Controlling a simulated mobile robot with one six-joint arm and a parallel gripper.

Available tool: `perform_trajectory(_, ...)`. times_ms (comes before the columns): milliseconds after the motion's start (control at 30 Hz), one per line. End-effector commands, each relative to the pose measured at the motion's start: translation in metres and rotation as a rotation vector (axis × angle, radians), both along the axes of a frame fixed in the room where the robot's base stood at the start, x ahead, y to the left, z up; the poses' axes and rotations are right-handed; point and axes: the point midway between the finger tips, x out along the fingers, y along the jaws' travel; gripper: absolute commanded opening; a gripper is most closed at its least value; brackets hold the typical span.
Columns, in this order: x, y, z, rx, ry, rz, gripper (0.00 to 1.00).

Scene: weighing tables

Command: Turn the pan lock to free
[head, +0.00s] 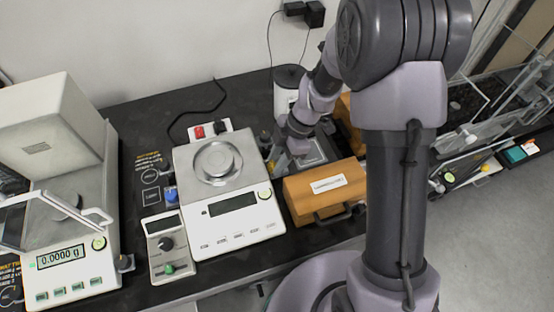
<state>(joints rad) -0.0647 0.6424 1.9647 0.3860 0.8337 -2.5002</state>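No part in view carries a readable pan lock label, so I cannot tell which control it is. The middle balance (183,168) has a round steel pan (214,160) and a dark, blank display (232,205). A small control box (154,225) at its left front has a black knob (166,244) and a green knob (169,268). A blue knob (171,195) sits by the balance's left side. My gripper (278,155) is low beside the balance's right side, behind the wooden case. Its fingers are small and partly hidden, and I cannot see whether they hold anything.
A wooden case (312,200) with a handle stands right of the balance, close to my arm. At left, a balance with a draft shield (75,240) reads 0.0000 g. A grey-white canister (287,84) stands behind. The black table (140,115) is clear at the back left.

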Motion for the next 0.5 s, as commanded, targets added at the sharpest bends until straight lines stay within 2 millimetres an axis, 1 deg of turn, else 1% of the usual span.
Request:
perform_trajectory(33, -0.0003, -0.0001, 0.0, 0.0, 0.001, 0.0, 0.17)
perform_trajectory(100, -0.0003, -0.0001, 0.0, 0.0, 0.001, 0.0, 0.03)
perform_trajectory(133, -0.0003, -0.0001, 0.0, 0.0, 0.001, 0.0, 0.0)
perform_trajectory(267, -0.0005, -0.0001, -0.0019, 0.0, 0.0, -0.015, 0.0)
perform_trajectory(400, -0.0012, -0.0005, -0.009, 0.0, -0.005, -0.154, 0.0)
perform_trajectory(500, -0.003, -0.0004, -0.0085, 0.001, -0.005, -0.271, 0.0)
